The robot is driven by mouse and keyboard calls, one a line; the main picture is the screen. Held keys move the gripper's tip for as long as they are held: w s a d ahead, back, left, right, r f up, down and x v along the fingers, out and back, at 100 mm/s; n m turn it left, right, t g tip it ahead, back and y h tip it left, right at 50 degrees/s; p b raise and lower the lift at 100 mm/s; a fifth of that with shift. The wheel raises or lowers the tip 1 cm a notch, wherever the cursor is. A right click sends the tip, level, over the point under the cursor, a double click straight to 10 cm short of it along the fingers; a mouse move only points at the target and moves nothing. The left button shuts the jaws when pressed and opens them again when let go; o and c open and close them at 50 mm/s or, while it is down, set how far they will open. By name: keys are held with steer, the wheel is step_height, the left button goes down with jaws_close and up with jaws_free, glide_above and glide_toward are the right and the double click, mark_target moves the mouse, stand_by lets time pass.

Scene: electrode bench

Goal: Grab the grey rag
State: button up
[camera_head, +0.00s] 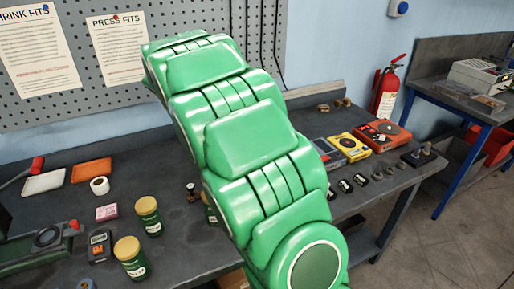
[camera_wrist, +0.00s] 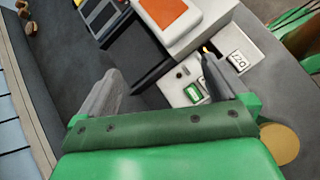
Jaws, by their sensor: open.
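I cannot make out a grey rag in either view. My green arm hides the middle of the bench in the head view, and my gripper does not show there. In the wrist view my gripper (camera_wrist: 160,64) is open, with its two grey fingers wide apart and no rag visible between them. Beyond the fingers are the dark bench top (camera_wrist: 72,72) and a pale instrument (camera_wrist: 190,90) with a small green display.
The dark bench (camera_head: 190,240) holds green jars (camera_head: 148,215), an orange tray (camera_head: 91,170), a white roll (camera_head: 99,186) and a yellow meter (camera_head: 349,147). A red extinguisher (camera_head: 388,90) hangs behind. A second bench (camera_head: 440,85) stands at the right.

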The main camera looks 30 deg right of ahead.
steer(key=w+d+f+n+h, duration=0.1)
steer(key=w+f+n, duration=0.1)
steer(key=w+f, duration=0.3)
steer(key=w+d+f+n+t+h, duration=0.1)
steer(key=w+d+f+n+h, duration=0.1)
steer(key=w+f, duration=0.3)
steer(key=w+d+f+n+t+h, duration=0.1)
steer(key=w+f, duration=0.3)
steer(key=w, duration=0.7)
steer(key=shift+w+d+f+n+h, duration=0.25)
steer(key=shift+f+n+h, duration=0.2)
steer(key=shift+n, duration=0.35)
steer(key=shift+w+r+x, duration=0.1)
steer(key=shift+x, duration=1.8)
steer(key=shift+w+r+x, duration=0.1)
steer(key=shift+x, duration=1.8)
steer(key=shift+d, duration=0.1)
steer(key=c, duration=0.6)
steer(key=shift+c, duration=0.2)
steer(key=shift+r, duration=0.65)
steer(key=s+a+r, duration=0.4)
steer(key=s+r, duration=0.7)
steer(key=s, duration=0.2)
steer(key=shift+r, duration=0.35)
